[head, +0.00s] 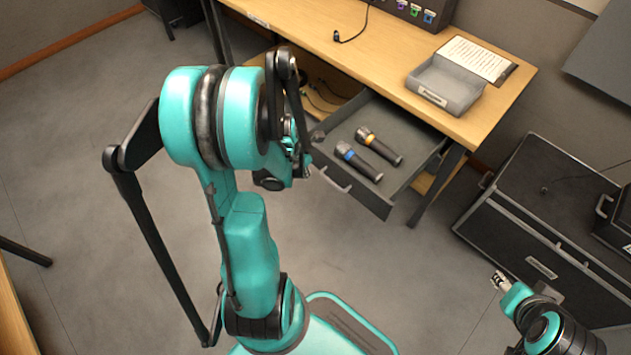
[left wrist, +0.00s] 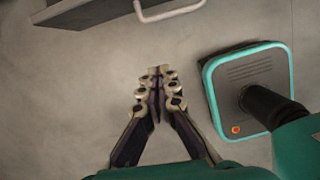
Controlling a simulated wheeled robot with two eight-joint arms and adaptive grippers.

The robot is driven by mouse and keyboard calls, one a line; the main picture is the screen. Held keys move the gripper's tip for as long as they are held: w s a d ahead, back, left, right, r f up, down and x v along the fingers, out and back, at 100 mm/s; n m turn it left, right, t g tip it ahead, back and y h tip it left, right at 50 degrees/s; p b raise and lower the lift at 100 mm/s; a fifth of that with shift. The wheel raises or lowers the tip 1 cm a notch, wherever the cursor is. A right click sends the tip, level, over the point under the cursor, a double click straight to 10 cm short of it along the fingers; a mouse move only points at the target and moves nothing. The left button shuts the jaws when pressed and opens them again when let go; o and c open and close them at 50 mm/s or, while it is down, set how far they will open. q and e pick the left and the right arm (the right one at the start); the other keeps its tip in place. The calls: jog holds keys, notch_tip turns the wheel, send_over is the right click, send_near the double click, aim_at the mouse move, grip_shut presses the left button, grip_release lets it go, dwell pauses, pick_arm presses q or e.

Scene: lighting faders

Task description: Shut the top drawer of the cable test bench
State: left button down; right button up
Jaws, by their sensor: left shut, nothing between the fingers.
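The top drawer (head: 412,148) of the cable test bench (head: 375,55) stands pulled out under the wooden top. Two torches lie in it, one with an orange band (head: 380,146) and one with a blue band (head: 358,161). Its front and pale bar handle (head: 335,181) face me; the handle also shows at the top of the left wrist view (left wrist: 168,11). My left gripper (left wrist: 158,70) is shut and empty, in front of the drawer and apart from the handle. In the head view my left arm hides part of the drawer's left side. My right gripper (head: 498,279) is far from the drawer, at the lower right.
A grey tray (head: 445,88) and a printed sheet (head: 475,58) lie on the bench top. A black case (head: 520,210) stands on the floor to the right. Cables lie on a shelf behind the drawer's left side. The floor before the drawer is clear.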

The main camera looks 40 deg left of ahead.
pick_arm(q)
jog(key=w+f+b, duration=0.6)
jog(key=f, duration=0.3)
jog(key=shift+f+n, duration=0.25)
jog(key=shift+n, duration=0.05)
jog(key=shift+w, duration=0.15)
